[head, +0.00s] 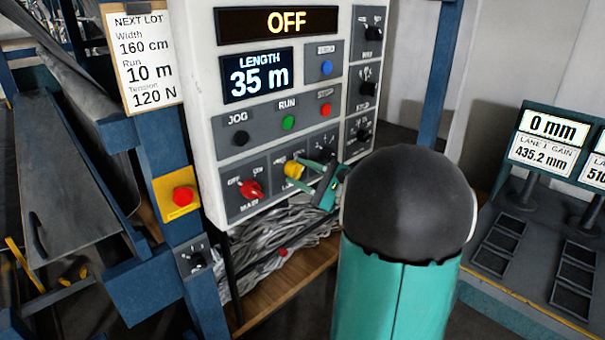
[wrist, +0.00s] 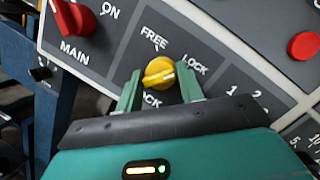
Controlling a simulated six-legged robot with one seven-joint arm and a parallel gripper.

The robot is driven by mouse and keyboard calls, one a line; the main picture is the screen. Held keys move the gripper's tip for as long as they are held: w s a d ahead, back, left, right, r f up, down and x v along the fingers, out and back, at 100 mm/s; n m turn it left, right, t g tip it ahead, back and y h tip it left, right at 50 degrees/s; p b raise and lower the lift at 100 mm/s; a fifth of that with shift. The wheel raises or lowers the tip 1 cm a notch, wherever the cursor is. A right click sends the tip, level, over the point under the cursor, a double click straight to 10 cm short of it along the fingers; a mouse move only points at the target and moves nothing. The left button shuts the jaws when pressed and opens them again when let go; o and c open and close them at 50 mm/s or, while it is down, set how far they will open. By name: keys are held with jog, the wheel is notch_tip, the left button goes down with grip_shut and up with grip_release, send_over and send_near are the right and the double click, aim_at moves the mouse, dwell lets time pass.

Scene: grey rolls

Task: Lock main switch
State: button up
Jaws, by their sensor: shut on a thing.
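The main switch (head: 250,189) is a red rotary knob labelled MAIN, low on the white control panel; it also shows in the wrist view (wrist: 72,18). Its handle points up and left, away from ON. To its right is a yellow knob (wrist: 158,73) with FREE and LOCK printed around it; it also shows in the head view (head: 294,170). My gripper (wrist: 160,88) has its two green fingers on either side of the yellow knob and is shut on it. The knob's ridge tilts up to the right; its exact setting is hard to read.
The panel display (head: 277,22) reads OFF; the length display (head: 258,76) reads 35 m. A black, a green (head: 288,122) and a red button sit above the knobs. A red stop button (head: 183,196) on yellow is at left.

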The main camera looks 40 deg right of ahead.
jog(key=shift+r+m+t, duration=0.2)
jog(key=shift+m+t, duration=0.1)
jog(key=shift+m, duration=0.5)
jog(key=shift+d, duration=0.1)
jog(key=o, duration=0.8)
jog(key=shift+m, duration=0.3)
jog(key=shift+o, duration=0.6)
jog(key=shift+f, duration=0.15)
jog(key=shift+s, duration=0.1)
jog(key=v, duration=1.3)
jog(key=shift+s, duration=0.35)
